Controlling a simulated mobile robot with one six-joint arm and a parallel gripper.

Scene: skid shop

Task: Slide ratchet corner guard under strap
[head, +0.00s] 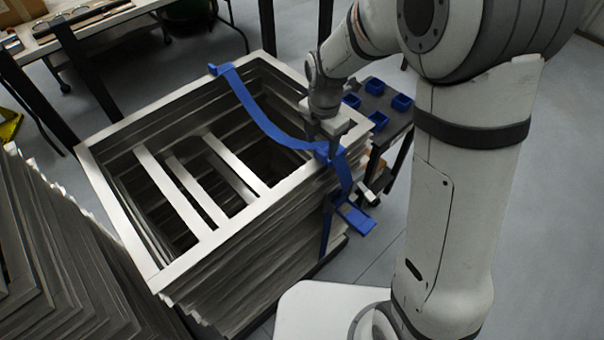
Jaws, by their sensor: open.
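A blue strap (262,118) runs slackly across the top of a stack of pale rectangular frames (205,245), from the far rim to the right rim. A blue corner guard (327,151) is at the right rim, by the strap's bend. Another blue corner guard (220,69) sits at the far rim. The ratchet (366,194), with a blue handle (355,218), hangs on the strap outside the stack's right side. My gripper (328,136) is open and points down just above the near guard. Its fingertips are small and partly hidden; I cannot tell whether they touch the guard.
A dark cart (376,118) with several blue bins stands behind the stack's right corner. Another frame stack (60,255) is at lower left. A workbench (75,30) is at upper left. Open grey floor (545,200) lies at right.

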